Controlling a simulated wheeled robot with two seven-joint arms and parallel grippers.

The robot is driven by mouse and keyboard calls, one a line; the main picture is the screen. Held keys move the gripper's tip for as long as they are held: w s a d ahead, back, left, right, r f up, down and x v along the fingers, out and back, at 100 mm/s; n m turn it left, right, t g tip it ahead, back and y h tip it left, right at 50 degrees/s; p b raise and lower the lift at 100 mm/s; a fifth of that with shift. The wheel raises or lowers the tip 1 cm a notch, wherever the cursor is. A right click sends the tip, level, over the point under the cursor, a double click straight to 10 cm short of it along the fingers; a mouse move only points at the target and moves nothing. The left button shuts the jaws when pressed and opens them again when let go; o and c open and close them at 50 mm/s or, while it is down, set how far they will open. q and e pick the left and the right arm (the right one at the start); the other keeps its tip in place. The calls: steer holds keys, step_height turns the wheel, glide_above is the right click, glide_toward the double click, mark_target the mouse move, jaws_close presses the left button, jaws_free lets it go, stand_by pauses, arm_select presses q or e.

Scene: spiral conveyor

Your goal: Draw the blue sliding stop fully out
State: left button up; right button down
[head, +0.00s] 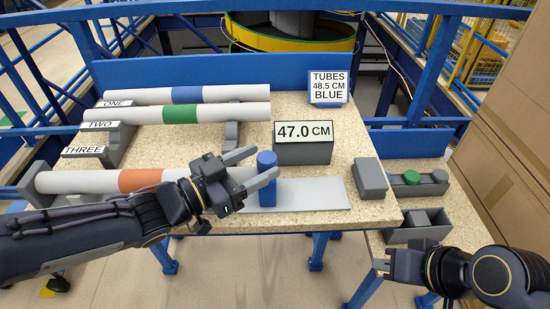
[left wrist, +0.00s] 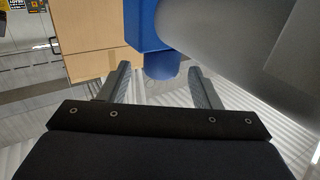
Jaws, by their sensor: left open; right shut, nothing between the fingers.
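The blue sliding stop (head: 267,195), an upright block with a round knob on top, stands on a flat light grey plate (head: 320,194) at the table's front. It also shows in the left wrist view (left wrist: 150,28). My left gripper (head: 262,165) is open, with one finger on each side of the stop's knob in the head view. In the left wrist view the knob (left wrist: 162,66) lies between the finger tips (left wrist: 160,70); contact cannot be told. My right gripper (head: 377,265) is shut and empty at the lower right, away from the stop.
A tube with an orange band (head: 140,180) lies in row three, partly behind my left arm. Tubes with green (head: 180,113) and blue (head: 187,95) bands lie behind it. A 47.0 cm display (head: 303,150) stands behind the plate. Grey box (head: 370,178) is right.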

mark_target(275, 154)
arm_select(q)
steer(key=x, duration=0.5)
steer(key=shift+a+b, duration=0.1)
steer(key=shift+b, duration=0.2)
arm_select(e)
steer(key=shift+f, duration=0.4)
